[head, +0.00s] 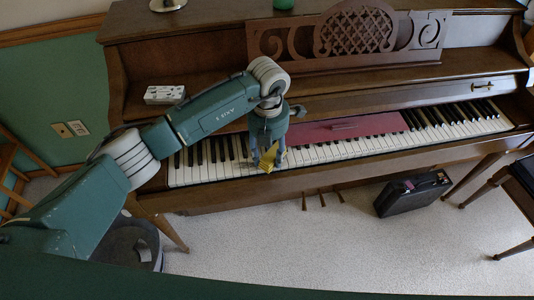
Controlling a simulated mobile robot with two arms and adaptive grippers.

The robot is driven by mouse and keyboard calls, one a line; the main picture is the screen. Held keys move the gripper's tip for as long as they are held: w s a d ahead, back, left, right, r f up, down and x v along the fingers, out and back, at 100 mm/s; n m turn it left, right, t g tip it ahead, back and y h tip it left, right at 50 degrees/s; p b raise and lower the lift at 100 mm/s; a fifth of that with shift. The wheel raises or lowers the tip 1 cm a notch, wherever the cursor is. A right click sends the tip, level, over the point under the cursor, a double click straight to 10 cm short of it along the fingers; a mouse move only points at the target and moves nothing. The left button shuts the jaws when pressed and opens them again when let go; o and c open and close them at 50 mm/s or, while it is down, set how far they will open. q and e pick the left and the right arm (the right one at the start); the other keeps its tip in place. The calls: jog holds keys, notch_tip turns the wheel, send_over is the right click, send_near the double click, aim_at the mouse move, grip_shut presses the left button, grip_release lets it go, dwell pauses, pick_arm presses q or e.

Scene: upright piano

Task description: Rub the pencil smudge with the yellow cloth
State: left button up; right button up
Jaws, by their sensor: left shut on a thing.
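In the head view the yellow cloth (267,158) hangs in my left gripper (268,153), which is shut on it and points down over the left-middle part of the piano keys (200,163). The cloth looks bunched and is at or just above the white keys; I cannot tell whether it touches them. The pencil smudge cannot be made out; it may be too small or hidden by the cloth and gripper. My right gripper is not in view.
A red strip (350,127) lies along the back of the keys right of my gripper. A carved music stand (350,35) rises behind. A small white patterned box (164,94) sits on the piano at left. A black case (412,192) stands on the floor below.

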pick_arm(q)
jog(key=shift+s+a+p, duration=0.25)
jog(key=shift+a, duration=0.5)
jog(key=shift+s+a+p, duration=0.2)
jog(key=shift+s+a, duration=0.05)
jog(key=shift+a, duration=0.45)
jog(key=shift+s+a, duration=0.25)
jog(key=shift+a, duration=0.95)
jog(key=shift+s+a+f+p, duration=0.1)
jog(key=shift+s+a+p, duration=0.2)
jog(key=shift+a, duration=0.65)
jog(key=shift+s+a+f+p, duration=0.1)
jog(key=shift+s+a, duration=0.25)
jog(key=shift+a, duration=0.6)
jog(key=shift+s+a+r, duration=0.1)
jog(key=shift+s+a, duration=0.1)
jog(key=shift+a, duration=0.6)
jog(key=shift+s+a, duration=0.15)
jog(key=shift+a, duration=0.6)
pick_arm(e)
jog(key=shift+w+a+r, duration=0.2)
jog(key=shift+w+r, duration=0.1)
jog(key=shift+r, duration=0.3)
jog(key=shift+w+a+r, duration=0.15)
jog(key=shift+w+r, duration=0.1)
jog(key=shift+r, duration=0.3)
pick_arm(q)
jog(key=shift+r, duration=0.15)
